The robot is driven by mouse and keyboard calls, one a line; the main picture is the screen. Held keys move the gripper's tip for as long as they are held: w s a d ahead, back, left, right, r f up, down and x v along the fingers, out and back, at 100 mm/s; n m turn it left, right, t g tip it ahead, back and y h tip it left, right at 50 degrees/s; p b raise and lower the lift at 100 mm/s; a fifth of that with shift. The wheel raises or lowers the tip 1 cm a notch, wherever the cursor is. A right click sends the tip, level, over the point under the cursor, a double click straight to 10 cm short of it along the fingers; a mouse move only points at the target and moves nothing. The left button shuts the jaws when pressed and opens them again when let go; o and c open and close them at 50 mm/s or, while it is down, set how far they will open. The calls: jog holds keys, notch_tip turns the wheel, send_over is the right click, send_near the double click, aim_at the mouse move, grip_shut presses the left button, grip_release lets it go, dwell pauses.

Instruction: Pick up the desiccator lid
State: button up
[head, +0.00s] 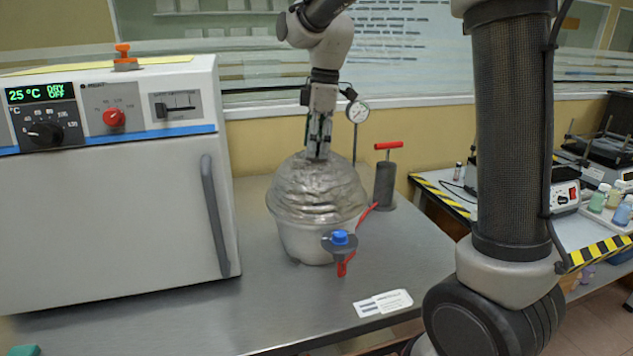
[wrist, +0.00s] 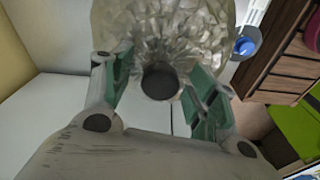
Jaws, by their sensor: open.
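The desiccator lid (head: 318,184) is a clear, faceted dome sitting on the pale desiccator bowl (head: 308,241) on the metal bench. In the wrist view the lid (wrist: 190,35) fills the top middle, with its dark round knob (wrist: 160,81) between my fingers. My gripper (head: 318,150) points down at the top of the lid. In the wrist view my gripper (wrist: 157,90) is open, with green-padded fingers on either side of the knob and a gap to each side. Whether the fingertips touch the dome is unclear.
A white oven (head: 110,200) stands close on the left. A blue-knobbed valve (head: 340,240) with red tubing is at the bowl's front right. A hand pump (head: 385,180) and a gauge (head: 358,112) stand behind right. The bench front (head: 250,310) is mostly clear.

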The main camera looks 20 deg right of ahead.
grip_shut()
dwell(0.3)
